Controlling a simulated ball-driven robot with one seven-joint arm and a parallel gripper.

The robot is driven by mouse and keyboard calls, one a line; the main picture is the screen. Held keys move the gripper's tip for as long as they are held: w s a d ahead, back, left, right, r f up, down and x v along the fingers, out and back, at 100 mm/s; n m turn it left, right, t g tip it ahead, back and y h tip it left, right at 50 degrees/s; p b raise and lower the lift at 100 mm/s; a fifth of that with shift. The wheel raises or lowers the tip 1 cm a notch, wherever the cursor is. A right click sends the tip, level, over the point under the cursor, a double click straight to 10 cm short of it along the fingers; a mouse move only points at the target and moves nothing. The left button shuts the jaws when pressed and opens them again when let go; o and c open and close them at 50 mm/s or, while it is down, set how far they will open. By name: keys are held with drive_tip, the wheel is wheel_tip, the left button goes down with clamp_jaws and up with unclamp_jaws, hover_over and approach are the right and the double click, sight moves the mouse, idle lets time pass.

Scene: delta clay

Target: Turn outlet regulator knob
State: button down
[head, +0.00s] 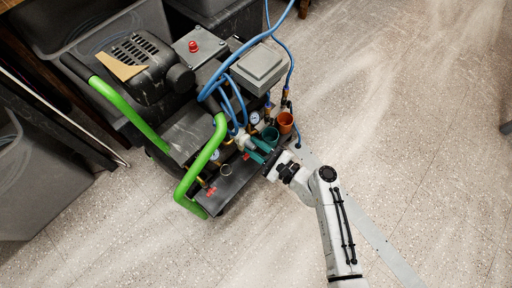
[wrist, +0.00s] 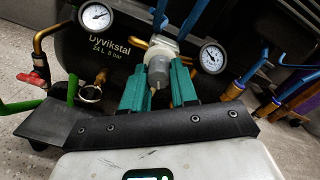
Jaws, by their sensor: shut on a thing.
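The outlet regulator knob (wrist: 158,72) is a grey cylinder under a pale regulator body, between two round gauges in the wrist view. My gripper (wrist: 157,84) has its teal fingers shut on it, one finger on each side. In the head view my gripper (head: 259,150) reaches in from the right at the compressor's front edge. The knob is small there and largely hidden by the fingers. The compressor (head: 185,135) is dark with green handles, and its tank is lettered "Dyvikstal" in the wrist view.
Gauges (wrist: 96,16) and (wrist: 212,58) flank the knob closely. A red valve handle (wrist: 36,79) is at left. Blue hoses (head: 228,80) loop over the compressor.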

drive_tip(key=n+b, duration=0.2)
drive_tip(key=n, duration=0.4)
drive_tip(key=n+b, duration=0.2)
drive_tip(key=n, duration=0.4)
drive_tip(key=shift+r+t+h+b, duration=0.1)
drive_tip(key=shift+t+h+b, duration=0.2)
drive_tip(key=shift+h+b, duration=0.1)
drive_tip(key=shift+n, duration=0.4)
drive_tip(key=c, duration=0.9)
unclamp_jaws()
